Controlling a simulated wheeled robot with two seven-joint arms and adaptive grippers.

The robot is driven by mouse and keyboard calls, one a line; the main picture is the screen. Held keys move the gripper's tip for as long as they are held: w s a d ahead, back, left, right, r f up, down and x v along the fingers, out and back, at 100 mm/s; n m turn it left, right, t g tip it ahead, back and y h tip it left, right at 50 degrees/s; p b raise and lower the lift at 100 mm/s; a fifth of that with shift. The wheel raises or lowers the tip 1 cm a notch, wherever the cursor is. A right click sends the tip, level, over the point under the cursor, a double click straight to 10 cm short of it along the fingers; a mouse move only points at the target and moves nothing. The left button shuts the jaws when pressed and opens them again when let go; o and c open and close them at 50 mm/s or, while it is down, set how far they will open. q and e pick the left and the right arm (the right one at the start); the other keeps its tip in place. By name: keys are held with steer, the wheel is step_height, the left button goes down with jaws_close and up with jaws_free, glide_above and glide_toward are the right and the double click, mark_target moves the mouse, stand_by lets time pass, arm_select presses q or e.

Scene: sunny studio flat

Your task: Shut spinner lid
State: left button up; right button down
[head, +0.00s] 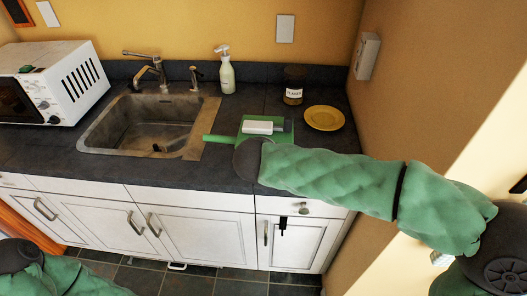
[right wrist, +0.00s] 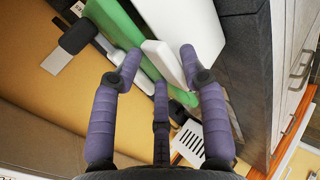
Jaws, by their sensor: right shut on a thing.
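A green, flat, squarish piece (head: 254,137) with a handle sticking out to the left lies on the dark counter, right of the sink. A white block (head: 258,127) and a small dark part sit on its top. I cannot make out which part is the spinner lid, or whether it is open. My right wrist covers the near side of the green piece. In the right wrist view my right gripper (right wrist: 160,66) has its fingers on either side of the white block (right wrist: 164,62), closed on it. The green piece (right wrist: 142,45) runs beside it. My left gripper is out of view.
The sink (head: 150,125) and a white microwave (head: 55,80) are to the left. A soap bottle (head: 226,72), a labelled jar (head: 293,86) and a yellow plate (head: 324,118) stand behind and right. The side wall closes off the right end.

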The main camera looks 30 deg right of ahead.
steer(key=shift+s+f, duration=0.1)
steer(key=shift+f, duration=0.15)
steer(key=c, duration=1.1)
jaws_free()
steer(key=shift+r, duration=0.25)
steer(key=shift+a+r, duration=0.1)
steer(key=shift+r, duration=0.05)
steer(key=v, duration=1.1)
steer(key=shift+s+a, duration=0.1)
steer(key=shift+s, duration=0.05)
